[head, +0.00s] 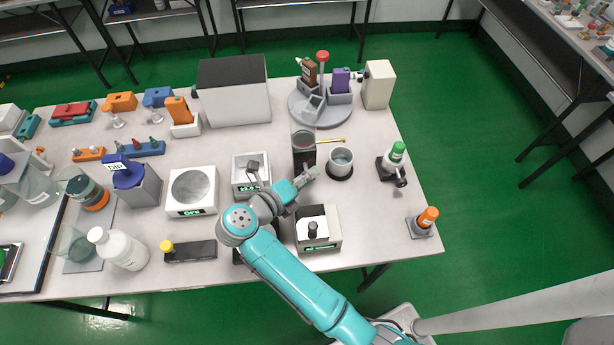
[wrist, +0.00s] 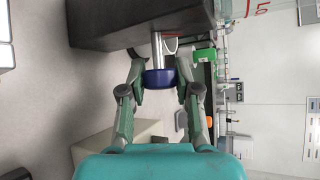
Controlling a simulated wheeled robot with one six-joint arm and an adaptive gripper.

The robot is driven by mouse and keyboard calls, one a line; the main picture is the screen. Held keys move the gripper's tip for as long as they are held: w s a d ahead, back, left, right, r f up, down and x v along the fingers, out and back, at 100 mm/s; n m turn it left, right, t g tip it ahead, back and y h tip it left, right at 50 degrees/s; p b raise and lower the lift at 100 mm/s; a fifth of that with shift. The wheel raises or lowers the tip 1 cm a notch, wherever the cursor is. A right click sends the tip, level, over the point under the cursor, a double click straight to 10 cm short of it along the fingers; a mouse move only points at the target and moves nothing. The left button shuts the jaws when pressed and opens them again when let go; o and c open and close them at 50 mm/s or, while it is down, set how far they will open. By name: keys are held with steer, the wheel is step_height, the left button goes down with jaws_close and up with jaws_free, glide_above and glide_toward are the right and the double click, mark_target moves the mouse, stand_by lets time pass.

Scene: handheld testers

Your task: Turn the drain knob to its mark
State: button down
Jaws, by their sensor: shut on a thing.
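The drain knob (wrist: 158,78) is a dark blue round piece on a short metal stem, below a dark block (wrist: 130,22) in the wrist view. My gripper (wrist: 160,70) has one finger on each side of the knob and is shut on it. In the head view my gripper (head: 308,174) is at the front of the dark block (head: 304,158), which has a clear glass vessel (head: 303,134) above it. The knob is hidden or too small to tell in the head view. I cannot make out the mark in either view.
A metal cup on a black base (head: 341,162) stands close right of my gripper. A small white device (head: 251,170) is close left, and a boxy device with a black knob (head: 318,239) is in front. The table right of the cup has some free room.

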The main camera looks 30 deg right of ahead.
steer(key=m+y, duration=0.2)
steer(key=y, duration=0.2)
steer(key=shift+d+r, duration=0.1)
steer(key=m+t+y, duration=0.1)
steer(key=m+y, duration=0.1)
steer(key=y, duration=0.2)
steer(key=shift+y, duration=0.4)
stand_by(0.5)
steer(key=c, duration=0.8)
jaws_free()
steer(key=v, duration=1.2)
steer(key=shift+s+d, duration=0.1)
steer(key=shift+d, duration=0.05)
